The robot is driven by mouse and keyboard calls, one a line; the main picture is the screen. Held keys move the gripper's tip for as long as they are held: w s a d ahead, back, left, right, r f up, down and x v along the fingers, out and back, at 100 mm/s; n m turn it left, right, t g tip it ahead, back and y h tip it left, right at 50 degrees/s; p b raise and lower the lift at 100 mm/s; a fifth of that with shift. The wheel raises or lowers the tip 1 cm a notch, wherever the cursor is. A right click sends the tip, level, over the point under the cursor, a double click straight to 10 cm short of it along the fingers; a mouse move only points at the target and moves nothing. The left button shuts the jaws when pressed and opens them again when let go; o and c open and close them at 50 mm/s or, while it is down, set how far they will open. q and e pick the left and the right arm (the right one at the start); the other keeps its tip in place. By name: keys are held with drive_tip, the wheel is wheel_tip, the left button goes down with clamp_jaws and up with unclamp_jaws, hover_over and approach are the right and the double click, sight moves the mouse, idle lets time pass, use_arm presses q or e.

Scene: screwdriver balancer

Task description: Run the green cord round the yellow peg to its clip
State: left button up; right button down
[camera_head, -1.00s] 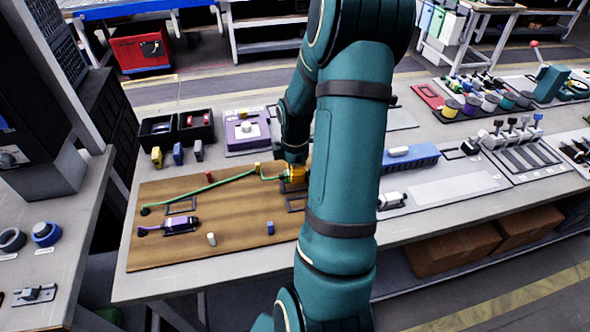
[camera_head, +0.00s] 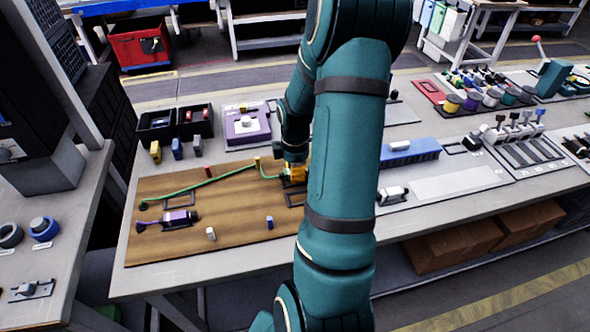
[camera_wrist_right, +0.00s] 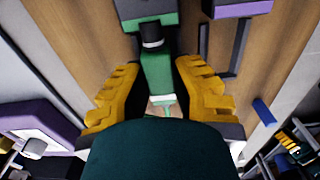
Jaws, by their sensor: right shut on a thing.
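The green cord (camera_head: 212,184) runs from its left end on the wooden board up to the yellow peg (camera_head: 257,162). It bends there and continues right to my right gripper (camera_head: 293,174), low over the board's right part. In the right wrist view, the yellow fingers of my right gripper (camera_wrist_right: 160,85) are shut on the cord's green end block (camera_wrist_right: 157,68), which has a dark, pale-ringed part at its top. My right arm hides the right side of the board. I cannot tell which frame is the cord's clip. My left gripper is not in view.
The wooden board (camera_head: 175,240) also bears a red peg (camera_head: 208,171), a white peg (camera_head: 211,233), a blue peg (camera_head: 269,222) and a purple tool (camera_head: 170,220). Black bins (camera_head: 157,127) and a purple fixture (camera_head: 246,122) stand behind it.

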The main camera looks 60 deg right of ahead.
drive_tip(key=shift+f, duration=0.6)
idle(0.4)
drive_tip(key=c, duration=0.9)
unclamp_jaws()
drive_tip(key=shift+o, duration=0.2)
wheel_tip(320, 180, up, 12)
